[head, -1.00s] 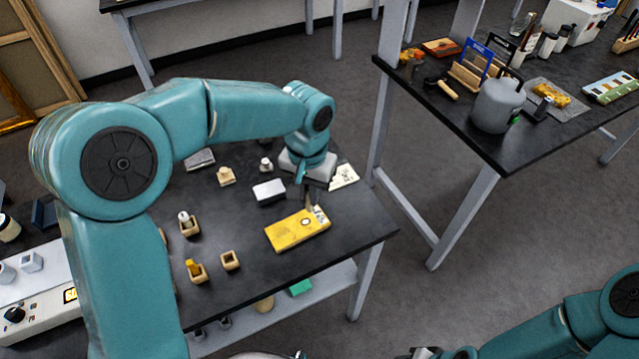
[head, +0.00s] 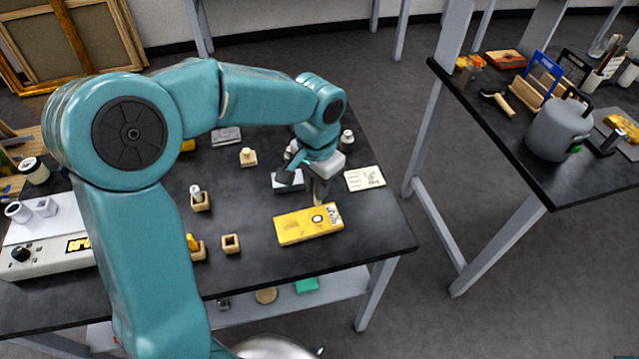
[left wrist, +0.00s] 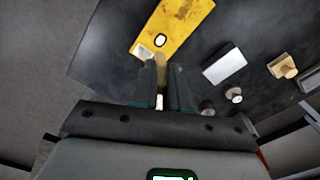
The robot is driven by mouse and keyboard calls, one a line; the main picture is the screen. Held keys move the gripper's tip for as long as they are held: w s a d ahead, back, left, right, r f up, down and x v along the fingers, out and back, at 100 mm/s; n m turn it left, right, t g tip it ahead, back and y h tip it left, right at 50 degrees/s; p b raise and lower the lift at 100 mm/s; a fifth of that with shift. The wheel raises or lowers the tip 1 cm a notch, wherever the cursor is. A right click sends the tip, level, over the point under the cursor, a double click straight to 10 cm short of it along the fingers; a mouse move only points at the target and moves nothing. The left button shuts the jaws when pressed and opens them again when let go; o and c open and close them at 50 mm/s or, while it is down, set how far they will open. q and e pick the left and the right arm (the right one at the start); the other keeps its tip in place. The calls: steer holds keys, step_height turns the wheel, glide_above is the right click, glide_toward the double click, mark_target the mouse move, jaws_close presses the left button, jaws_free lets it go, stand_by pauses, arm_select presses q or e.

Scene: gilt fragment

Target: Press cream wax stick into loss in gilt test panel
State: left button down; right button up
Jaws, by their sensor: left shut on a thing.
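The gilt test panel (head: 293,232) lies flat near the bench's front right. Its loss (head: 317,218) is a small pale oval with a dark rim; it also shows in the left wrist view (left wrist: 160,41). My left gripper (head: 320,188) points down at the panel's far edge, just behind the loss. It is shut on a tan-cream stick (left wrist: 160,61), apparently the cream wax stick, whose tip shows between the fingers close to the loss. I cannot tell whether the tip touches the panel. My right gripper is out of view.
Near the panel are an empty wooden holder (head: 231,244), a holder with a white-topped stick (head: 200,203) and one with a yellow stick (head: 196,251). The bench's right corner is clear.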

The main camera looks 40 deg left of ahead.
mark_target(317, 205)
arm_select(q)
steer(key=shift+a, duration=0.1)
steer(key=shift+s+f+b, duration=0.1)
steer(key=shift+f+b, duration=0.45)
steer(key=shift+f, duration=0.1)
step_height(317, 205, down, 3)
steer(key=shift+r+b, duration=0.2)
steer(key=shift+b, duration=0.85)
steer(key=shift+f+b, duration=0.6)
steer(key=shift+f, duration=0.25)
steer(key=shift+f, duration=0.2)
stand_by(1.9)
steer(key=shift+r+p, duration=1.9)
steer(key=shift+r, duration=0.65)
steer(key=shift+f, duration=0.1)
